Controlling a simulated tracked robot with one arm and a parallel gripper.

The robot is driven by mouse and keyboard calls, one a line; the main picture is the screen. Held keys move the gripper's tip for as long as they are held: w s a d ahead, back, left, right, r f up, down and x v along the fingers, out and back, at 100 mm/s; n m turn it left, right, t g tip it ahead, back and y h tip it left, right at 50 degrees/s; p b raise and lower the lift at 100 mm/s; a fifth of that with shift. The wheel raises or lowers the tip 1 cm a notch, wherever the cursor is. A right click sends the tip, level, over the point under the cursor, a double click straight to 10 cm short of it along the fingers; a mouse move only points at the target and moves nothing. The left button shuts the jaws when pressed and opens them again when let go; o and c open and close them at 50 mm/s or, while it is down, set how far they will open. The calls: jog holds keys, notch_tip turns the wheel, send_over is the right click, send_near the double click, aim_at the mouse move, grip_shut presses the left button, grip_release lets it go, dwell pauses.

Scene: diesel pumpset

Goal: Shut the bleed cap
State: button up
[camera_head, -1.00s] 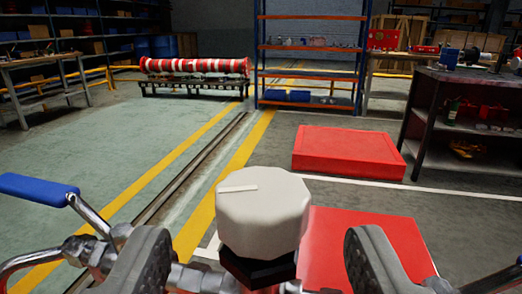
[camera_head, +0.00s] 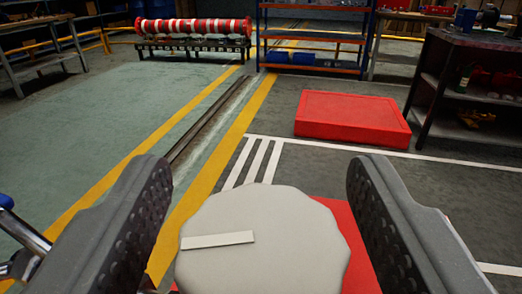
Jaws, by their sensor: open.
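The bleed cap (camera_head: 265,262) is a pale, many-sided knob with a raised white bar (camera_head: 217,240) on its top face. It is at the bottom middle of the head camera view, close to the camera, and its lower part is cut off by the frame edge. The bar lies nearly level, left of the cap's middle. My gripper (camera_head: 262,180) is open, with one dark, studded finger on each side of the cap. The pipework under the cap is hidden.
At the lower left edge are a blue lever handle (camera_head: 6,201) and a metal pipe (camera_head: 25,235), close to my left finger. A red block (camera_head: 351,117) lies on the floor ahead. A dark workbench (camera_head: 468,85) stands at right. Shelving (camera_head: 312,35) stands behind.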

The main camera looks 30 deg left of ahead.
jog(key=shift+w+a+r+p, duration=0.15)
jog(key=shift+w+a+p, duration=0.25)
jog(key=shift+p, duration=0.4)
jog(key=shift+w+p, duration=0.2)
jog(key=shift+p, duration=0.1)
jog(key=shift+d, duration=0.1)
jog(key=c, duration=1)
